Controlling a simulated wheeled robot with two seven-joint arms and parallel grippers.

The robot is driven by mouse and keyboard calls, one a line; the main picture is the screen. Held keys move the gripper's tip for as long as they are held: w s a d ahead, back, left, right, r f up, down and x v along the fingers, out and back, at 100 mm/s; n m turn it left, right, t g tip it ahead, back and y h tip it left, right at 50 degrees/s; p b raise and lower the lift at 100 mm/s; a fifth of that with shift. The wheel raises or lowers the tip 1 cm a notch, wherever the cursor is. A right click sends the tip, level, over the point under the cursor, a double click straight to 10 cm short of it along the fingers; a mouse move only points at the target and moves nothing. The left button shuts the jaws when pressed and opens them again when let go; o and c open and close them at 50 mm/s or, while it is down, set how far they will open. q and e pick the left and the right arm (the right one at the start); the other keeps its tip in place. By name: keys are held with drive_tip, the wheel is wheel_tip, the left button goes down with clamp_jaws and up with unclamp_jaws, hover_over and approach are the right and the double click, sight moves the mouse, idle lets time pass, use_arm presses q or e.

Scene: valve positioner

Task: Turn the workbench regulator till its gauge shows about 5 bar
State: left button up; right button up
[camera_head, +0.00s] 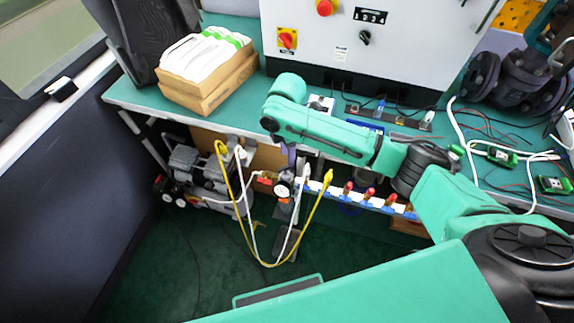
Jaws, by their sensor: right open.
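The workbench regulator (286,209) is below the front edge of the green workbench (135,97), with its small round white-faced gauge (282,190) turned towards me. The gauge's needle and scale are too small to read. My right arm reaches in from the right across the bench front. My right gripper (291,170) is at its far end, low beneath the arm link and close above the gauge. It is open, but mostly hidden by the link, and I cannot tell whether it touches the regulator. My left gripper is not in view.
Yellow and white hoses (241,207) hang in loops by the regulator. A manifold with red-handled valves (368,194) runs to its right. A compressor (190,165) stands under the bench at left. A box of white cloths (205,70) and a grey cabinet (400,50) stand on top.

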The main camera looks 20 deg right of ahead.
sight(287, 167)
wheel_tip(287, 167, down, 7)
clamp_jaws()
idle(0.4)
drive_tip(key=shift+s+a+r+m+p, duration=0.1)
drive_tip(key=shift+r+m+p, duration=0.15)
drive_tip(key=shift+m+p, duration=1.55)
drive_tip(key=shift+p, duration=0.25)
drive_tip(key=shift+m+p, duration=0.9)
drive_tip(key=shift+m, duration=0.3)
drive_tip(key=shift+f+m+p, duration=0.15)
drive_tip(key=shift+m+p, duration=0.65)
drive_tip(key=shift+m, duration=0.6)
